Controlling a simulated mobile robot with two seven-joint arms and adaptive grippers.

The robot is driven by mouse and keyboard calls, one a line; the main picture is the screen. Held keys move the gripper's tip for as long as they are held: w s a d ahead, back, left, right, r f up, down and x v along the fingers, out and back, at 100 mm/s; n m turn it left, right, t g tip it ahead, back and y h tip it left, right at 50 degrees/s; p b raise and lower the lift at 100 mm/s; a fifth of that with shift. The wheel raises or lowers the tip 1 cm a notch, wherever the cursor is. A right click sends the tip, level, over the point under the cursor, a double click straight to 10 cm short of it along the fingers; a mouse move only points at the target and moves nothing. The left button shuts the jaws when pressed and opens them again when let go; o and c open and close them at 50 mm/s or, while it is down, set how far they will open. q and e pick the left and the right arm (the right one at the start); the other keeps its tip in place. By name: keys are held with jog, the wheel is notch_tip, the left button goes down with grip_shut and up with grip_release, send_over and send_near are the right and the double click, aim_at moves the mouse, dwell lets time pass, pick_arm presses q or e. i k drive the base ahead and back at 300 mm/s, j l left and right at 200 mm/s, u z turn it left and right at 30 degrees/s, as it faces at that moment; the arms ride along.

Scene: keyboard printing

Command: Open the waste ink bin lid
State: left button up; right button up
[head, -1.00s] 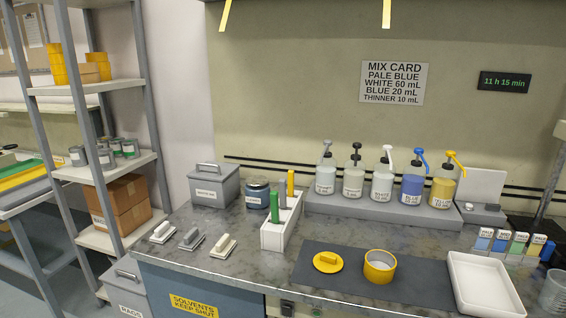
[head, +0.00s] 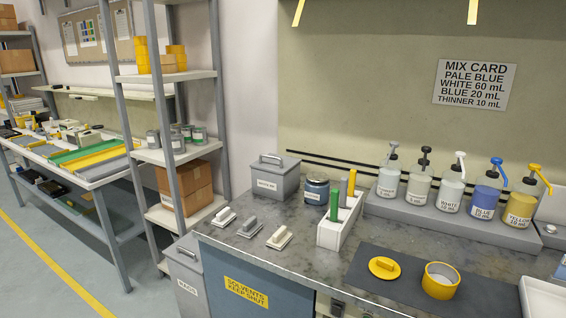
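The waste ink bin (head: 275,182) is a grey box with a small label on its front. It stands at the back left of the bench, near the wall. Its lid (head: 280,163) is grey with a bar handle on top and sits shut on the bin. Neither of my grippers shows in the head view.
A blue-grey jar (head: 315,190) stands right of the bin, beside a white holder (head: 340,232) with green, grey and yellow handles. Several scraper-like tools (head: 249,228) lie in front. A shelf rack (head: 175,130) stands left of the bench; open floor (head: 60,255) lies further left.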

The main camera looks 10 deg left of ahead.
aim_at(274, 164)
jog(key=i+j+z, duration=0.35)
jog(key=j, duration=0.85)
jog(key=i+j+z, duration=0.2)
jog(key=j+z, duration=0.15)
jog(key=j, duration=0.85)
jog(key=j+z, duration=0.35)
jog(key=j, duration=0.9)
jog(key=i, duration=0.05)
